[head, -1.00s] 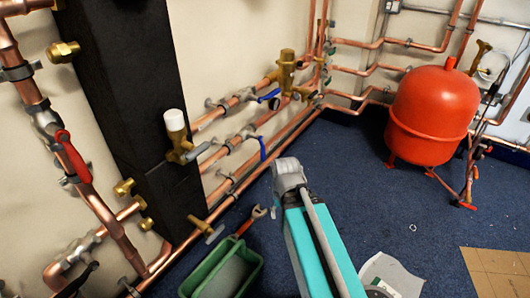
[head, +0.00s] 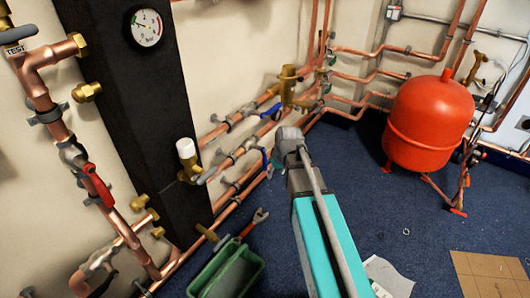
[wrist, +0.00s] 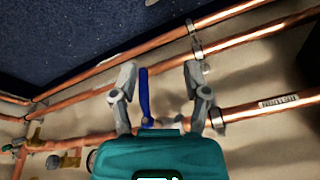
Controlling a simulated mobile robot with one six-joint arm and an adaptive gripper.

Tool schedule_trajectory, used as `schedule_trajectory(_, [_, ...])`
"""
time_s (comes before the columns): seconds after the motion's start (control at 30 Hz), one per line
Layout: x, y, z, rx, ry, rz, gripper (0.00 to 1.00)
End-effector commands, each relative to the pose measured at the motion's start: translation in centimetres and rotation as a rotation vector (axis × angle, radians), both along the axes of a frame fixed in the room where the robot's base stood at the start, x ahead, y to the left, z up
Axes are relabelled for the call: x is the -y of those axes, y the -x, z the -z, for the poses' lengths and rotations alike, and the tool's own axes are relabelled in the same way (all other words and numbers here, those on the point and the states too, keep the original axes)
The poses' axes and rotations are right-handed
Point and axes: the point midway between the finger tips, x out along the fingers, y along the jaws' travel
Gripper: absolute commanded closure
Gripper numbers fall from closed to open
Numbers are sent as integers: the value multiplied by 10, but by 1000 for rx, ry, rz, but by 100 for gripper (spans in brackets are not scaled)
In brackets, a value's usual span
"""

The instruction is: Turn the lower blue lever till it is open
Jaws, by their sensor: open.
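The lower blue lever (head: 265,158) sits on the lower of two horizontal copper pipes right of the black column and points down across the pipe. In the head view my arm's end is just right of it, and my gripper's fingers are hard to make out there. In the wrist view my gripper (wrist: 160,75) is open, with a blue lever (wrist: 145,97) upright between its fingers, nearer the left finger. I see a gap on both sides of the lever. The upper blue lever (head: 271,111) is on the pipe above, lying more along it.
A black column (head: 125,110) with a pressure gauge (head: 146,27) stands left. A white-capped brass valve (head: 186,150) juts out near the levers. A green bin (head: 228,272) and a red-handled wrench (head: 257,218) are below.

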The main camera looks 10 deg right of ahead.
Motion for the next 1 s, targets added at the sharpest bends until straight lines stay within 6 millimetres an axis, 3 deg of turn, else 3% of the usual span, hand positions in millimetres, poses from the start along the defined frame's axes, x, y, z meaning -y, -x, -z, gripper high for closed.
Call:
schedule_trajectory(0.03, [2,-18,-20,23,-4,-26,39])
schedule_trajectory(0.1, [5,-34,-33,54,-10,-68,39])
schedule_trajectory(0.4, [11,-81,-68,157,-16,-189,39])
schedule_trajectory(1.0, [12,-86,-67,171,-16,-206,39])
